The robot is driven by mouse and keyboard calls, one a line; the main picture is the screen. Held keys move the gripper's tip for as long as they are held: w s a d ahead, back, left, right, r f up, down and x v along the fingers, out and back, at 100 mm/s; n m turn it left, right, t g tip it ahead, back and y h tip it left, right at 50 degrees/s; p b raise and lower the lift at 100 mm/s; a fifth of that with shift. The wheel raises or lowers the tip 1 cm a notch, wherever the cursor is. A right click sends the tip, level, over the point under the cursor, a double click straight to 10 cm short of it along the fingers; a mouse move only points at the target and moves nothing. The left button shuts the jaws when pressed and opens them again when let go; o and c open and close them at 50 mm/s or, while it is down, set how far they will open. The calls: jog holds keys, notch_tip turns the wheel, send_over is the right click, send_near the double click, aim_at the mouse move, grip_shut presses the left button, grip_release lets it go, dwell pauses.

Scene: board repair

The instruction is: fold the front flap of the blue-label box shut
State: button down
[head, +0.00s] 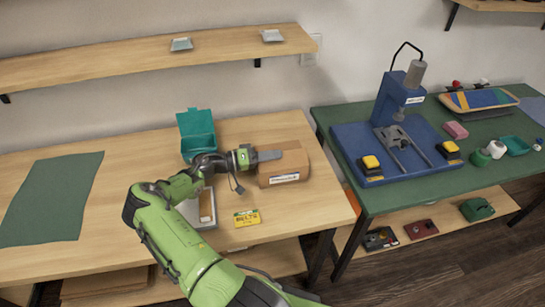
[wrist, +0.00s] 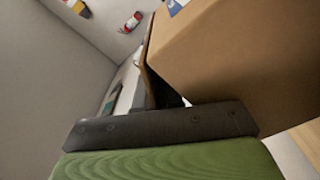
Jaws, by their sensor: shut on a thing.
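The blue-label box (head: 284,160) is brown cardboard and lies on the wooden bench, its label (head: 285,178) on the side facing me. My gripper (head: 268,156) reaches it from the left, its dark fingers against the box's left part. In the wrist view the box (wrist: 245,55) fills the upper right, and a thin brown flap (wrist: 149,65) stands out edge-on beside it. A dark finger (wrist: 165,125) crosses in front of the lower box edge and the flap's lower end. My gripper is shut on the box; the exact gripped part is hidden.
An open teal bin (head: 197,125) stands behind my wrist. A pale tray (head: 209,224) is partly hidden by my arm. A yellow packet (head: 247,218) lies in front of the box. A green mat (head: 50,200) lies left. The green bench (head: 330,118) with a blue press (head: 396,95) stands right.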

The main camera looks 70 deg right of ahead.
jog(key=shift+f, duration=0.1)
dwell(0.4)
jog(key=c, duration=1.3)
grip_release()
jog(key=shift+c, duration=0.2)
jog(key=shift+f, duration=0.1)
